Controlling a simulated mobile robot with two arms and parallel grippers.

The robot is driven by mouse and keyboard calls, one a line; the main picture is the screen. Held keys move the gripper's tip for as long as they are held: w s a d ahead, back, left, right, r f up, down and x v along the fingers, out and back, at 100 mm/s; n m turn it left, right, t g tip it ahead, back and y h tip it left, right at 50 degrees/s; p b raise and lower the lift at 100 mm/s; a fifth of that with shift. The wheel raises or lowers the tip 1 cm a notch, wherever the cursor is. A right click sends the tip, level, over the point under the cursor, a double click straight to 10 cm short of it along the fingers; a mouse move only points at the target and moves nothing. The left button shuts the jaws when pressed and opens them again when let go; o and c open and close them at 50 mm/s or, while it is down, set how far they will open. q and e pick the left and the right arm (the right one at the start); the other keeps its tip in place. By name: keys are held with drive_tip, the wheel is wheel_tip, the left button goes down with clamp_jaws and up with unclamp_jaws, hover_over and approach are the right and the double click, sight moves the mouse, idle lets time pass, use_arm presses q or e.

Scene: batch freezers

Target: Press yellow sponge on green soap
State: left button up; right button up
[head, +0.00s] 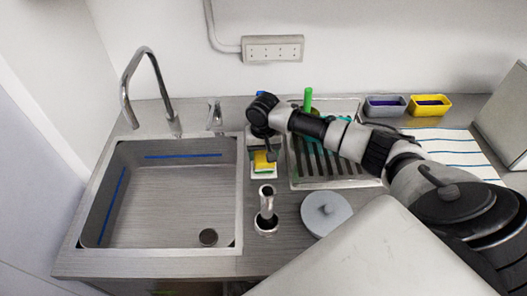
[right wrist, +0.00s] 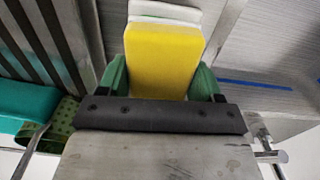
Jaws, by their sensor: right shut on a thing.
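The yellow sponge (head: 261,162) is over a small white dish (head: 263,173) to the right of the sink; it also shows large in the right wrist view (right wrist: 165,62). My right gripper (head: 265,152) points down and is shut on the sponge, with green pieces flanking it in the wrist view. A thin green strip shows at the sponge's far end, beside the white dish. The green soap cannot be made out clearly; the sponge and gripper cover most of the dish. Whether sponge and soap touch cannot be told. My left gripper is not in view.
The sink (head: 165,205) with its tap (head: 150,75) lies to the left. A drying rack (head: 312,165) stands right of the dish. In front are a metal holder (head: 266,215) and a round grey lid (head: 325,213). Grey (head: 384,106) and yellow (head: 430,104) bins stand at the back right.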

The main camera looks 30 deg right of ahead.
sight(264, 152)
drive_tip(key=shift+f, duration=0.5)
idle(0.3)
drive_tip(key=shift+f+p, duration=0.1)
drive_tip(key=shift+p, duration=0.25)
idle(2.1)
wheel_tip(264, 152, up, 7)
drive_tip(key=p, duration=0.8)
drive_tip(key=shift+p, duration=0.35)
idle(0.6)
